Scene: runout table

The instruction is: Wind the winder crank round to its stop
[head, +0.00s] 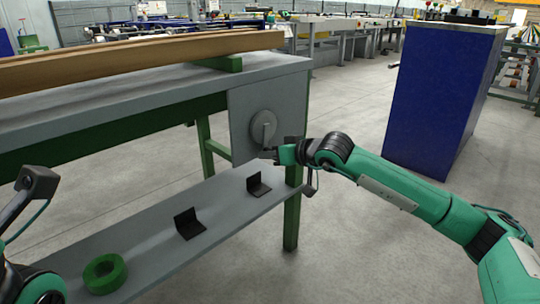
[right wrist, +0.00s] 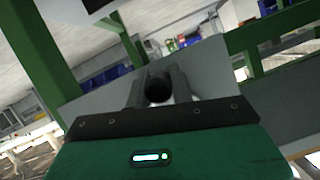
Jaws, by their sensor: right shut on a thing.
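The winder crank is a round grey disc (head: 263,122) with a short crank arm (head: 267,132), on the grey end panel of the runout table. My right gripper (head: 270,154) is at the lower edge of the disc, shut on the crank's handle. In the right wrist view the dark round end of the crank handle (right wrist: 158,88) sits between the two fingers. The fingers hide part of the handle. Parts of my left arm show at the left edge, but its gripper fingers do not show.
The runout table (head: 150,92) carries long wooden boards (head: 130,57). Its lower shelf (head: 150,262) holds two black angle brackets (head: 187,223) (head: 257,186) and a green ring (head: 104,273). A blue cabinet (head: 437,95) stands at the right, with clear floor between.

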